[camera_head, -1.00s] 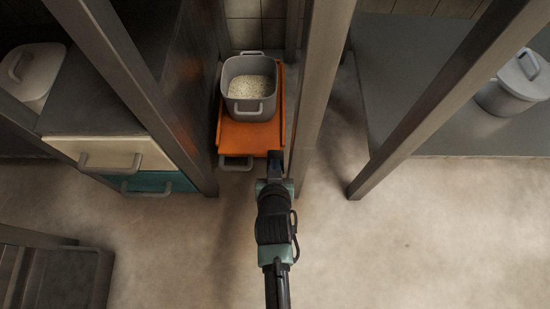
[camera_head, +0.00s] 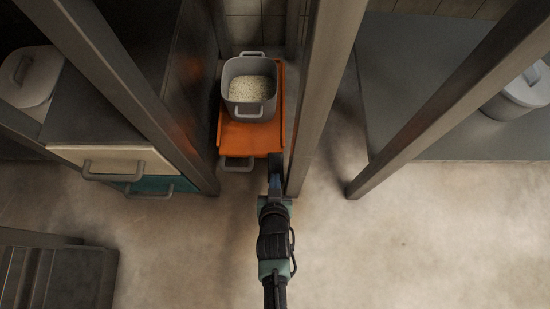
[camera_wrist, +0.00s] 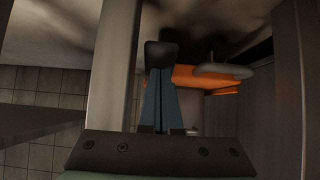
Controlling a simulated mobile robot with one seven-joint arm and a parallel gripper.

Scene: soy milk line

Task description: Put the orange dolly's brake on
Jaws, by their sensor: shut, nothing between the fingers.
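A metal post (camera_head: 325,90) stands close to the right of my gripper, and another post (camera_head: 130,85) is left of the dolly. A cabinet with cream (camera_head: 112,158) and teal (camera_head: 160,186) drawers is at left. A grey table (camera_head: 425,90) is at right.

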